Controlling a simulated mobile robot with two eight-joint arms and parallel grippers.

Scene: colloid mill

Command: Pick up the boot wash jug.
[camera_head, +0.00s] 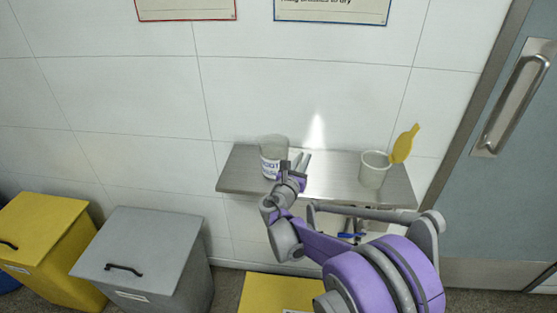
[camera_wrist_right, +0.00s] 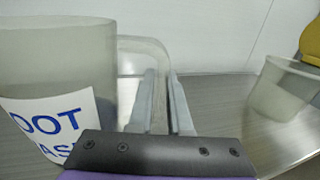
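The boot wash jug (camera_head: 273,157) is a translucent container with a white label in blue letters, upright at the left of the steel shelf. In the right wrist view the jug (camera_wrist_right: 55,70) fills the left side, and its clear loop handle (camera_wrist_right: 143,43) points right. My right gripper (camera_head: 301,163) is just right of the jug. In the right wrist view its fingers (camera_wrist_right: 163,88) stand apart, with the handle's outer bar showing in or behind the gap; contact is not clear. My left gripper is not in view.
The steel shelf (camera_head: 330,186) also holds a translucent pot (camera_head: 374,172) with a raised yellow lid (camera_head: 405,144) at the right. A grey bin (camera_head: 140,245) and yellow bin (camera_head: 40,225) stand at lower left. A door (camera_head: 510,190) is at the right.

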